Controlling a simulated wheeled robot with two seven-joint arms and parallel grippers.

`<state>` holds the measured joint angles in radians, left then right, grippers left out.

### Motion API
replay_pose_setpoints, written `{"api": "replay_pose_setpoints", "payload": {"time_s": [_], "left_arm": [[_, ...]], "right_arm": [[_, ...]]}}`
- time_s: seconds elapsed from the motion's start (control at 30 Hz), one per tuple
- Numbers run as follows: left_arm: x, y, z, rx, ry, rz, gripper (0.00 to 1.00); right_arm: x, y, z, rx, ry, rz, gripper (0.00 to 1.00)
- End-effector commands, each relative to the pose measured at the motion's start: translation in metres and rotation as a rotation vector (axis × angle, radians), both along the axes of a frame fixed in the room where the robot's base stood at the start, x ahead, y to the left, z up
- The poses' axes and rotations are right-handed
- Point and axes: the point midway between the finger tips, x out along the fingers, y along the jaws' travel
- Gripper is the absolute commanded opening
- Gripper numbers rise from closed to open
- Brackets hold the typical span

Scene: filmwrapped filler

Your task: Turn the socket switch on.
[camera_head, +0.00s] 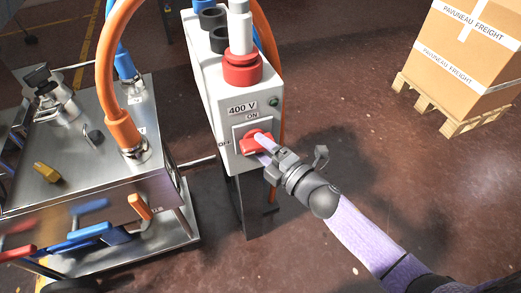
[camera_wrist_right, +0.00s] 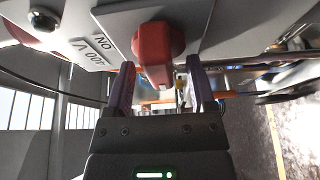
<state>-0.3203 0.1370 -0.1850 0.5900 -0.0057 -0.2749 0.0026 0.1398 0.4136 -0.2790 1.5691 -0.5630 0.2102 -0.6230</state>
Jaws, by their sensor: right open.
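The socket box (camera_head: 215,90) is a pale grey cabinet on a dark post, marked 400 V, with ON and OFF labels. Its red rotary switch (camera_head: 257,141) sits on the front face below the ON label. In the right wrist view the red switch knob (camera_wrist_right: 157,52) stands out from the panel, between my finger lines. My right gripper (camera_head: 266,150) is at the switch, its fingers open on either side of the knob. It also shows in the right wrist view (camera_wrist_right: 160,92). I cannot tell whether the fingers touch the knob. My left gripper is not in view.
A steel cart (camera_head: 90,150) with valves, colored handles and an orange hose (camera_head: 103,70) stands left of the box. A red plug (camera_head: 241,68) sits on top of the box. A carton (camera_head: 465,50) rests on a wooden pallet (camera_head: 450,108) at the right. The floor between is clear.

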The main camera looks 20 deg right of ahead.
Motion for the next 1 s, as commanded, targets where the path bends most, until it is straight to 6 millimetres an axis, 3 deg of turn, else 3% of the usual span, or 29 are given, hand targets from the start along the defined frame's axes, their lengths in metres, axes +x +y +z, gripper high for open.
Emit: {"api": "replay_pose_setpoints", "payload": {"time_s": [0.33,0.67,1.0], "left_arm": [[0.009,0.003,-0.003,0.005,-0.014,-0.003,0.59],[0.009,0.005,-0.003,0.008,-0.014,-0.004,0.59],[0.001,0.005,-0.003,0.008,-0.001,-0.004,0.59]], "right_arm": [[0.007,0.003,0.000,0.000,0.001,-0.001,0.71],[0.007,0.003,0.000,0.001,0.002,-0.001,0.03],[0.007,0.003,-0.001,0.020,0.002,-0.001,0.00]]}}
